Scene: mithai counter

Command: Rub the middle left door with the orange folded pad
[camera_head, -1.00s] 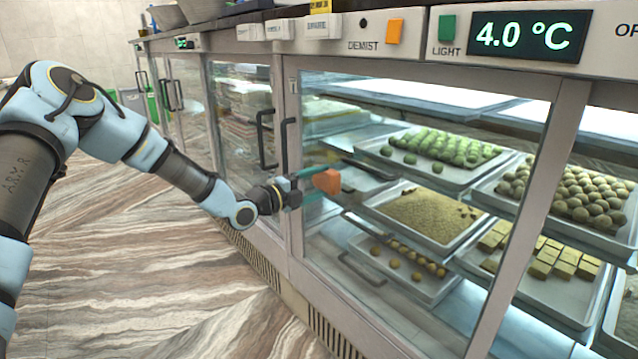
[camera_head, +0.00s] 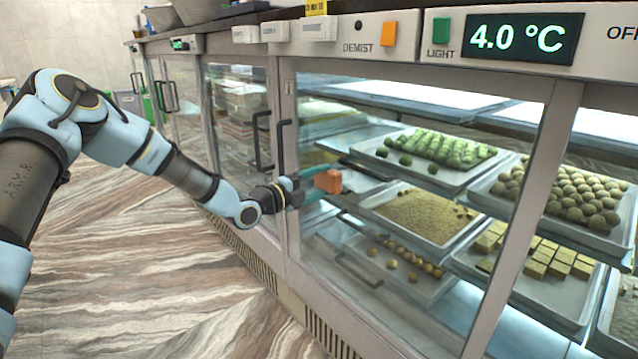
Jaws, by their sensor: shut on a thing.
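My gripper (camera_head: 319,182) is shut on the orange folded pad (camera_head: 329,181), which sticks out at its tip. The pad is in front of the large glass door (camera_head: 335,240), a little right of its dark handle (camera_head: 281,145). I cannot tell whether the pad touches the glass. To the left is a narrower-looking glass door (camera_head: 238,135) with its own dark handle (camera_head: 262,140). Which of these is the middle left door is not marked.
Behind the large door are trays of green sweets (camera_head: 440,150), brown balls (camera_head: 575,195) and yellow blocks (camera_head: 555,262). A control panel (camera_head: 400,35) runs above. The marbled floor (camera_head: 150,270) is clear.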

